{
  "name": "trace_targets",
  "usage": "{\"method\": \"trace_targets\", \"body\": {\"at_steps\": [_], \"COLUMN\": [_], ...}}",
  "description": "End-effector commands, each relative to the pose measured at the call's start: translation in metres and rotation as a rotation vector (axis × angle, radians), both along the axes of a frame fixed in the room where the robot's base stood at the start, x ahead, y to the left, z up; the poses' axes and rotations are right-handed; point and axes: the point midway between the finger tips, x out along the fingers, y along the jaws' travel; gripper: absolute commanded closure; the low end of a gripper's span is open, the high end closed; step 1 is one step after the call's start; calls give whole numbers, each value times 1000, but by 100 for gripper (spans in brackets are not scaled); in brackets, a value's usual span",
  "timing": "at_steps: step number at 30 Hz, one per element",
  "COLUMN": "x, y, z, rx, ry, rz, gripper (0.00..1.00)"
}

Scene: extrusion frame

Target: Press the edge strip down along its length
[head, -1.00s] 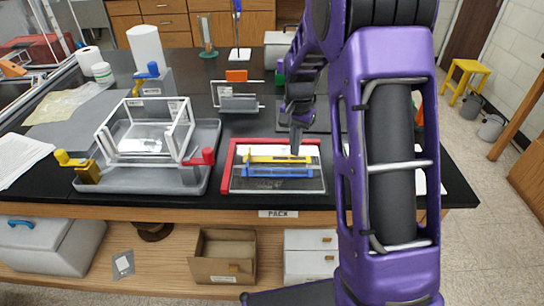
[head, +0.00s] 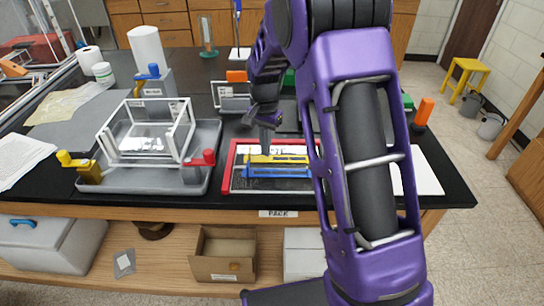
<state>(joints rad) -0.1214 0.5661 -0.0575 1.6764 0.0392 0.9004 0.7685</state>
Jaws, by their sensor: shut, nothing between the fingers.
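A yellow strip (head: 285,159) lies lengthwise along a blue bar (head: 270,172), which looks like the edge strip on its base. Both sit in a shallow tray with a red rim (head: 228,172) near the table's front edge. The strip's right end is hidden behind my arm. My gripper (head: 265,148) is shut and empty, pointing down with its fingertips at or just above the left part of the yellow strip. I cannot tell whether the tips touch it.
A white wire frame (head: 188,143) stands in a grey tray (head: 205,180) to the left, with a red-topped clamp (head: 208,158) at its near corner. A small rack (head: 233,103) stands behind. A white sheet (head: 427,175) lies on the right.

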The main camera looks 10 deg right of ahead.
Motion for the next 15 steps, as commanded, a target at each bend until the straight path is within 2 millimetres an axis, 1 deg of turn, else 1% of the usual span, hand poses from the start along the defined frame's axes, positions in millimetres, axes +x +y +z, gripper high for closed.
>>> {"method": "trace_targets", "body": {"at_steps": [4,15], "x": [1,1], "y": [6,6], "z": [0,0], "rx": [0,0], "ry": [0,0], "rz": [1,0], "gripper": [100,100]}}
